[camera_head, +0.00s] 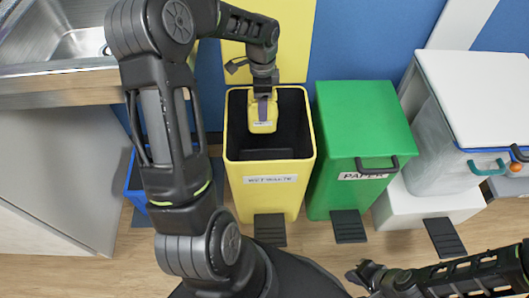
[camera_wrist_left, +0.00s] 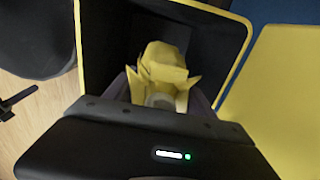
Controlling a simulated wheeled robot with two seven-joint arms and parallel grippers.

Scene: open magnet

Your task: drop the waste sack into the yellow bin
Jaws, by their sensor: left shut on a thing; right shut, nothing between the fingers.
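The waste sack (camera_head: 263,126) is small and yellow, and it hangs at the open mouth of the yellow bin (camera_head: 266,202). My left gripper (camera_head: 262,101) is shut on the sack's top, above the bin's dark inside. In the left wrist view the sack (camera_wrist_left: 163,62) sits between the fingers, with the bin's yellow rim (camera_wrist_left: 243,45) around it. I cannot tell how far the sack is below the rim. The bin's yellow lid (camera_head: 287,38) stands open at the back. My right gripper (camera_head: 366,275) is shut and empty, low at the front right.
A green bin (camera_head: 365,125) labelled paper stands shut, right beside the yellow one. A white-lidded clear container (camera_head: 478,95) is farther right. A counter with a sink (camera_head: 85,42) and a blue bin (camera_head: 134,185) are on the left. Pedals (camera_head: 270,229) stick out at floor level.

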